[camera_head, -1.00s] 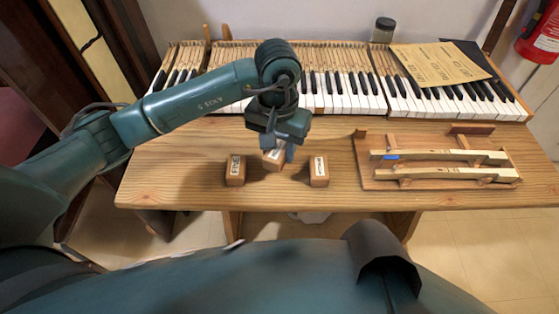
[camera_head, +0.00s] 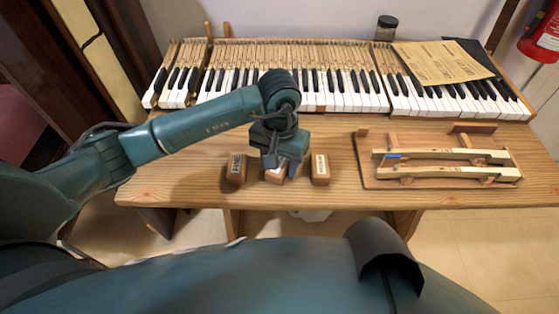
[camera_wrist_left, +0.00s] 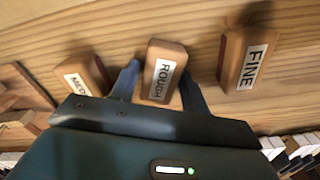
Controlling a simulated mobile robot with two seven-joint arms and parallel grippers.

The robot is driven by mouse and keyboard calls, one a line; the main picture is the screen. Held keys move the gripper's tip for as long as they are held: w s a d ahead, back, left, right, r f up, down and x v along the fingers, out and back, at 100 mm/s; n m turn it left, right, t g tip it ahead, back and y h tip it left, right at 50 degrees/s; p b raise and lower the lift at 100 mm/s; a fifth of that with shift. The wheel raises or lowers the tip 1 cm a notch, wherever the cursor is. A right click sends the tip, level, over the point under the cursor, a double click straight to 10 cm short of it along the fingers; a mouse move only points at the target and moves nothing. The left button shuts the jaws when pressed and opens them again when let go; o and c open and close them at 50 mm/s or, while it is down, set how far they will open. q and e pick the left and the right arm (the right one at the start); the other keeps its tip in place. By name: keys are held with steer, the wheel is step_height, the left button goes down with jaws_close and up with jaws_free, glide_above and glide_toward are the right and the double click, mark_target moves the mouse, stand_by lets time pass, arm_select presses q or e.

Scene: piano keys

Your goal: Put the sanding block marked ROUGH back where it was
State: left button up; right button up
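Three wooden sanding blocks with white labels stand in a row near the table's front. In the left wrist view the block marked ROUGH (camera_wrist_left: 163,75) is in the middle, with FINE (camera_wrist_left: 250,60) to its right and MED (camera_wrist_left: 82,76) to its left. In the head view FINE (camera_head: 237,169) is on the left, ROUGH (camera_head: 274,176) in the middle, partly hidden by my gripper, and MED (camera_head: 320,170) on the right. My left gripper (camera_wrist_left: 160,78) straddles ROUGH, with a narrow gap at one finger; it looks open. ROUGH appears level with its neighbours. My right gripper is not in view.
A wooden rack (camera_head: 440,172) with two long sticks fills the table's right. A piano keyboard (camera_head: 340,100) runs along the back, with a paper sheet (camera_head: 440,62) and a jar (camera_head: 386,28). The table's left part is bare.

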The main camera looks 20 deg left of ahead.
arm_select(q)
steer(key=shift+o, duration=1)
steer(key=shift+r, duration=0.45)
step_height(320, 180, up, 12)
steer(key=shift+f, duration=0.25)
